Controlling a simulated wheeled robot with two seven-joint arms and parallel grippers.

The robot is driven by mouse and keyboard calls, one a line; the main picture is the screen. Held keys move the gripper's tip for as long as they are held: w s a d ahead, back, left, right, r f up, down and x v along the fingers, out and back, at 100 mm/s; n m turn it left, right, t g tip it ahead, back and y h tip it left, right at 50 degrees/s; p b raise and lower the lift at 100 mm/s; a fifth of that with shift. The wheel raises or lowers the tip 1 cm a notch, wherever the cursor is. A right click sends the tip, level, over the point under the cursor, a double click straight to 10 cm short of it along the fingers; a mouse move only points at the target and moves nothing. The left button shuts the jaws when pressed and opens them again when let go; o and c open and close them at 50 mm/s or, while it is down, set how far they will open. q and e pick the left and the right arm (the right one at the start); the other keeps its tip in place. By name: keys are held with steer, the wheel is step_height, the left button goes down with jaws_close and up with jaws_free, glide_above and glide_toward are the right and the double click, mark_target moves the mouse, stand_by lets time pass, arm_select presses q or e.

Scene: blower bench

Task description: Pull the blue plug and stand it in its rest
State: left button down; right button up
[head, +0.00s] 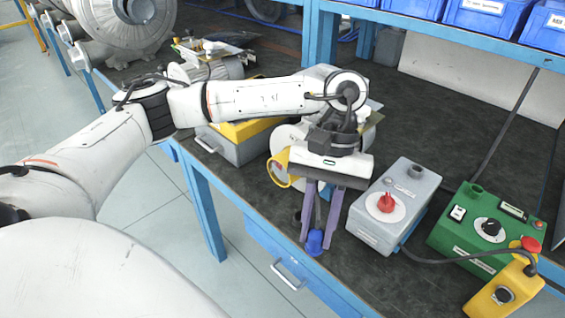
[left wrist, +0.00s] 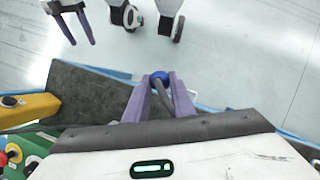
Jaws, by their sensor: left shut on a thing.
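The blue plug (head: 315,242) is at the tips of my left gripper (head: 320,243), near the bench's front edge. The gripper points down and its two purple fingers are shut on the plug. In the left wrist view the blue end (left wrist: 160,75) shows between the fingertips, with a grey part running back between the fingers. I cannot tell whether the plug touches the bench. My right gripper (left wrist: 78,30) shows only in the left wrist view, at the top left, its purple fingers apart and empty. I cannot make out the plug's rest for certain.
A grey box (head: 377,235) with a red knob stands just right of the left gripper. A green control box (head: 460,245) and a yellow pendant (head: 497,298) with a red button lie farther right. A yellow-topped case (head: 235,148) and machine parts are behind left.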

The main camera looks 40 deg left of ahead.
arm_select(q)
steer(key=w+a+f+n+t+b, duration=0.1)
steer(key=w+a+n+t, duration=0.3)
steer(key=n, duration=1.1)
steer(key=w+a+f+n+t+y+b, duration=0.1)
steer(key=w+a+n+t, duration=0.3)
steer(key=n, duration=1.1)
steer(key=w+a+f, duration=0.1)
steer(key=a, duration=0.1)
steer(key=shift+w+a+f+n+t, duration=0.2)
steer(key=shift+w+a+n+t, duration=0.1)
steer(key=shift+a+t, duration=0.1)
arm_select(e)
steer(key=shift+s+a+f, duration=0.15)
steer(key=shift+s+f, duration=0.05)
steer(key=shift+f, duration=0.85)
arm_select(q)
steer(key=shift+f+b, duration=2.2)
steer(key=shift+b, duration=0.15)
arm_select(e)
steer(key=shift+w+a+f, duration=0.2)
steer(key=shift+a+f, duration=0.1)
steer(key=shift+f, duration=0.4)
steer(key=shift+w+a+f, duration=0.15)
steer(key=shift+a+f, duration=0.15)
steer(key=shift+f, duration=0.35)
arm_select(q)
steer(key=shift+d, duration=0.1)
